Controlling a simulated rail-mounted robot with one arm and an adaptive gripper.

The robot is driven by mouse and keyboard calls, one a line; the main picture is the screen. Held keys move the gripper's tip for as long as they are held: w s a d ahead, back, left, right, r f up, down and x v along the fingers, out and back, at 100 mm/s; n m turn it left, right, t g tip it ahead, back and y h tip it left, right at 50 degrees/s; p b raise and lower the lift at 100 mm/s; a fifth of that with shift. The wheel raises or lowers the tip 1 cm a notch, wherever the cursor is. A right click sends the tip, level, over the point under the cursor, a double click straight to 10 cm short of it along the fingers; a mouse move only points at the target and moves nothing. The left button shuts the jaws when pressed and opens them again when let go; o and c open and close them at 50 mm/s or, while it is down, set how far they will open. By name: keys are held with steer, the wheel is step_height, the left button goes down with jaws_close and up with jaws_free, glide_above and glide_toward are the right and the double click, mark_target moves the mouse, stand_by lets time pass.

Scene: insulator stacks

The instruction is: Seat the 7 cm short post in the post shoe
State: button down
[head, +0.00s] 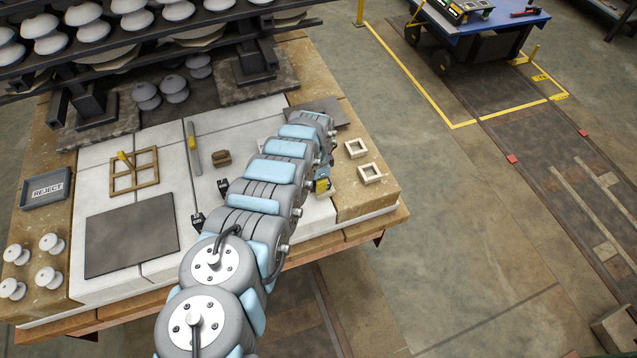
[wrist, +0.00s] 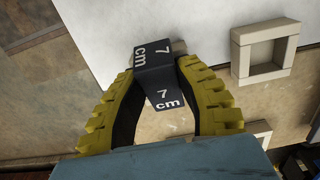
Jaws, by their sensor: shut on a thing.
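The black short post marked "7 cm" (wrist: 160,75) is between the yellow fingers of my gripper (wrist: 157,72) in the wrist view. The fingers are shut on it, and two of its labelled faces show. In the head view my gripper (head: 322,185) is over the table's right part, largely hidden by my arm. Square cream frames that look like post shoes lie to its right, one upper (head: 356,148) and one lower (head: 371,173). One such frame (wrist: 264,52) shows at the wrist view's upper right, apart from the post. Another (wrist: 262,134) is partly hidden by my gripper.
On the table are a dark mat (head: 131,236), a wooden window frame (head: 134,172), a brown block (head: 221,158) and a REJECT tray (head: 46,188). White insulators (head: 48,276) stand at left. A dark rack (head: 90,88) with insulators overhangs the back.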

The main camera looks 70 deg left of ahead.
steer(key=shift+d+r+p, duration=0.1)
steer(key=shift+r+p, duration=0.4)
steer(key=shift+r, duration=1.25)
steer(key=shift+s+d+r, duration=0.2)
steer(key=shift+d+r, duration=0.1)
steer(key=shift+r, duration=0.1)
steer(key=shift+s+d+r, duration=0.3)
steer(key=shift+s+r, duration=0.15)
steer(key=s+d+r+p, duration=0.7)
steer(key=d+p, duration=0.2)
steer(key=p, duration=0.2)
steer(key=shift+s+d+r, duration=0.2)
steer(key=shift+s+r, duration=0.15)
